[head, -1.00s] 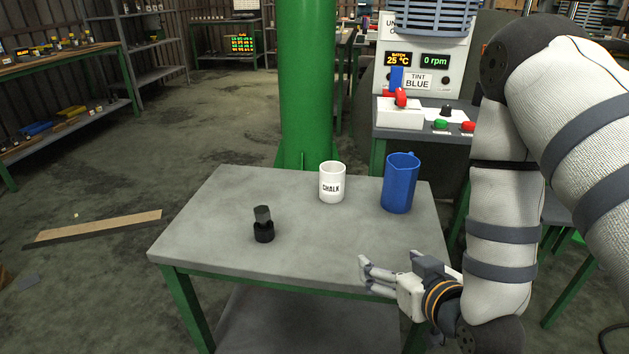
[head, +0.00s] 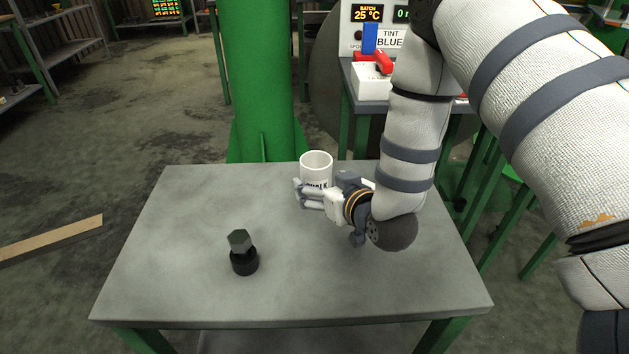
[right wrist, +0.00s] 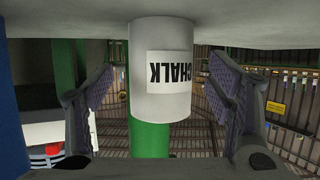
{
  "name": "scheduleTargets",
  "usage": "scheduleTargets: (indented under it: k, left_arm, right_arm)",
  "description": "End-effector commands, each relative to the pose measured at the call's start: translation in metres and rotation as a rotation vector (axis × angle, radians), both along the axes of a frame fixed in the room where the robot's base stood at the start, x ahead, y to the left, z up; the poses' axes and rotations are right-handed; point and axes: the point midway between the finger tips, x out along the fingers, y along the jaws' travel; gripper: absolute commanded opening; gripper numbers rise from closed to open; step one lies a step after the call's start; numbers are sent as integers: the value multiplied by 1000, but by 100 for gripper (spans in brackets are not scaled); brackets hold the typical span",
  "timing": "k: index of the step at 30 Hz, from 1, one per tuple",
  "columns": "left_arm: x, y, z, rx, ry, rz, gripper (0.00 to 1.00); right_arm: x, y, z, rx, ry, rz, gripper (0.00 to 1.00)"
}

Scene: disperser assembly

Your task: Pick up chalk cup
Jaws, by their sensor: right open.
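The white chalk cup (head: 316,164) stands upright on the grey table (head: 180,215), near its far edge. Its lower part is partly hidden by my right gripper (head: 306,194) in the head view. In the right wrist view the cup (right wrist: 160,95) appears upside down, with its CHALK label facing the camera. It sits between the two open fingers of the right gripper (right wrist: 165,105), with gaps visible on both sides. Whether the fingertips reach past the cup I cannot tell. My left gripper is not in view.
A black part with a hexagonal top (head: 242,254) stands on the table at front left. A green column (head: 258,80) rises behind the table. A control station with a red switch (head: 382,62) stands behind right. The blue jug is not visible in the head view.

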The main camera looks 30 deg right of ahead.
Motion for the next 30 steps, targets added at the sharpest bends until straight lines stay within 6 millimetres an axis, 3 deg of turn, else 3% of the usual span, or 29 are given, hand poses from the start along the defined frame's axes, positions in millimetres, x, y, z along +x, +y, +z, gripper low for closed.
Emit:
scheduleTargets:
  k: [4,11,19,30]
  left_arm:
    - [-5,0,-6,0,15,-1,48]
    - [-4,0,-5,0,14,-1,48]
    - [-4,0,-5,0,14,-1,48]
    - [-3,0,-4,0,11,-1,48]
  right_arm:
    - [21,-2,-12,0,3,1,74]
    - [25,-3,-11,1,1,1,74]
    - [25,-3,-11,1,1,1,18]
    - [25,-3,-7,0,-1,1,18]
